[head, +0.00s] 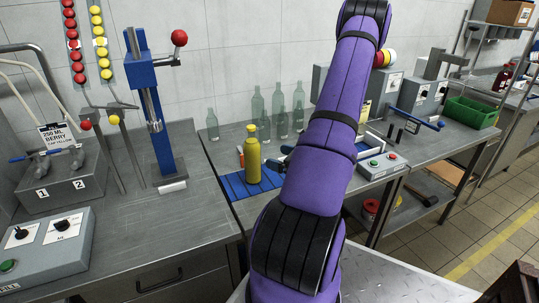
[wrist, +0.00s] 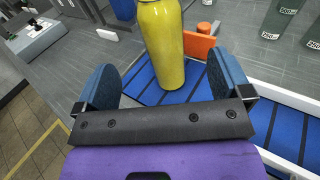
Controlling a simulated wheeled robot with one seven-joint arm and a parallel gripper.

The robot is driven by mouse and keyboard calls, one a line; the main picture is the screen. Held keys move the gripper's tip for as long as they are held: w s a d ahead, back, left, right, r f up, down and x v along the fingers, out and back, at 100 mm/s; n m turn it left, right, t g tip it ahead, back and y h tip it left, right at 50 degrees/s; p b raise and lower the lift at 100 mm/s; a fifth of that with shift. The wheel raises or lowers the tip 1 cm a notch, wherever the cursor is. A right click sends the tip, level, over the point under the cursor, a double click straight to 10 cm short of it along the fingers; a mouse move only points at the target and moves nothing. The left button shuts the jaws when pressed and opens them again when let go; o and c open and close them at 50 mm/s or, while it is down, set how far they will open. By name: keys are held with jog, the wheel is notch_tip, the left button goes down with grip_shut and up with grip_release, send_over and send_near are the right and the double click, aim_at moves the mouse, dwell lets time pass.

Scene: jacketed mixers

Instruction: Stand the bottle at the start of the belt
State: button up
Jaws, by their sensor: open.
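A yellow bottle (head: 252,155) with a yellow cap stands upright on the blue slatted belt (head: 236,187), near its left end. In the wrist view the bottle (wrist: 163,42) rises ahead of my gripper (wrist: 162,72), its top cut off by the frame. The two blue fingers are spread wide, one to each side of the bottle's lower part, with gaps and nothing held. In the head view my purple arm hides most of the gripper and the belt's middle; a bit of blue finger (head: 286,149) shows right of the bottle.
An orange block (wrist: 198,46) stands close behind the bottle at the belt. Several clear greenish bottles (head: 257,103) stand at the back. A blue lever press (head: 152,110) stands left. A grey button box (head: 382,164) sits at the belt's right.

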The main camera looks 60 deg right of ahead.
jog(key=w+a+r+n+g+y, duration=0.35)
jog(key=a+r+n, duration=0.25)
jog(key=a, duration=0.2)
jog(key=w+a+r+n+g+y, duration=0.2)
jog(key=a+r+n+g+y, duration=0.15)
jog(key=a+r+n, duration=0.45)
jog(key=w+a+r+n+g+y, duration=0.3)
jog(key=a+n+g, duration=0.2)
jog(key=a, duration=0.4)
jog(key=s+a+r+n+h, duration=1)
jog(key=s+a+r+n, duration=0.3)
jog(key=n, duration=0.4)
jog(key=shift+a+r, duration=0.5)
jog(key=shift+r, duration=0.4)
